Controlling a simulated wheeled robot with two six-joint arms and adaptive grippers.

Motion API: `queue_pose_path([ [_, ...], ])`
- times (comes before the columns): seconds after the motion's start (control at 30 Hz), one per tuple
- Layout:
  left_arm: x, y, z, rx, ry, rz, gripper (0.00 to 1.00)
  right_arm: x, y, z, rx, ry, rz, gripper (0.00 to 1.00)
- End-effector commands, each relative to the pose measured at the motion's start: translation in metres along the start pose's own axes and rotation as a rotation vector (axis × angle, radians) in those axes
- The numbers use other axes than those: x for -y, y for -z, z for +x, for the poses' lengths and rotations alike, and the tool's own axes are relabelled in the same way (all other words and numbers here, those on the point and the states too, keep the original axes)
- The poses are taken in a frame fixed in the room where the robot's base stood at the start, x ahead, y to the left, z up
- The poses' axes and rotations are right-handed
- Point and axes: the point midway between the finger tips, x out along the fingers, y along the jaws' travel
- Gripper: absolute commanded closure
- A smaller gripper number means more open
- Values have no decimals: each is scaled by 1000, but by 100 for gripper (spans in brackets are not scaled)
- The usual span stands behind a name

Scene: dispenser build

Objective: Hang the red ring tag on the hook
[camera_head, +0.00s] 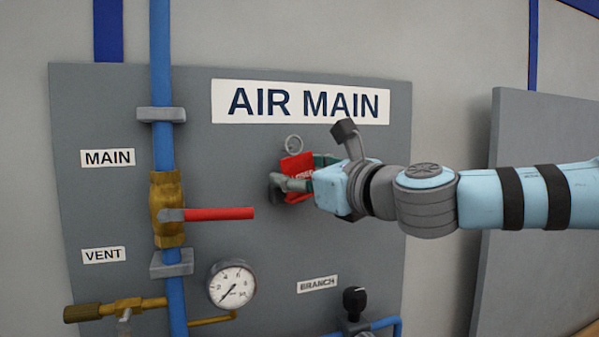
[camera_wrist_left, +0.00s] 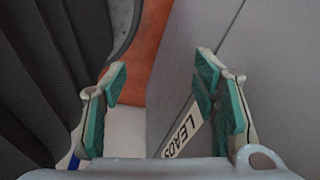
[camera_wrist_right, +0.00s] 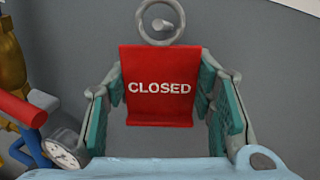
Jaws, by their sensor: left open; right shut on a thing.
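The red tag (camera_head: 297,165) has a metal ring at its top and is held upright in front of the grey panel, below the AIR MAIN sign. In the right wrist view the tag (camera_wrist_right: 160,104) reads CLOSED, and its ring (camera_wrist_right: 142,21) stands above it. A small peg-like end, seemingly the hook (camera_wrist_right: 163,25), shows inside the ring's outline; I cannot tell whether the ring is around it or in front of it. My right gripper (camera_wrist_right: 160,82) is shut on the tag's sides. My left gripper (camera_wrist_left: 161,75) is open and empty, away from the panel.
The panel (camera_head: 120,205) carries a blue pipe with a brass valve and red lever (camera_head: 220,214) left of the tag. A pressure gauge (camera_head: 232,284) and a black knob (camera_head: 355,298) are below. A LEADS label (camera_wrist_left: 182,133) shows near my left gripper.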

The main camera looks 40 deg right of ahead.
Motion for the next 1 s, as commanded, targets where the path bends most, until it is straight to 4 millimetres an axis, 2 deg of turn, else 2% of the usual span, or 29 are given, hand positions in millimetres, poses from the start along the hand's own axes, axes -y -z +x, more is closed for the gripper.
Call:
queue_pose_path([
  [0.07,0,0,0,0,0,0,46,0,2,0,-4,-1,2,93],
  [0.1,0,0,0,0,0,0,46,0,2,0,-4,-1,2,49],
  [0.23,0,0,0,0,0,0,46,1,2,0,-3,1,2,28],
  [0.77,2,-1,0,1,2,0,46,2,0,-4,0,4,3,27],
  [0.87,1,0,0,0,1,0,46,3,-1,-16,3,6,7,27],
  [1.0,1,0,0,0,1,0,46,3,-1,-45,7,5,9,27],
])
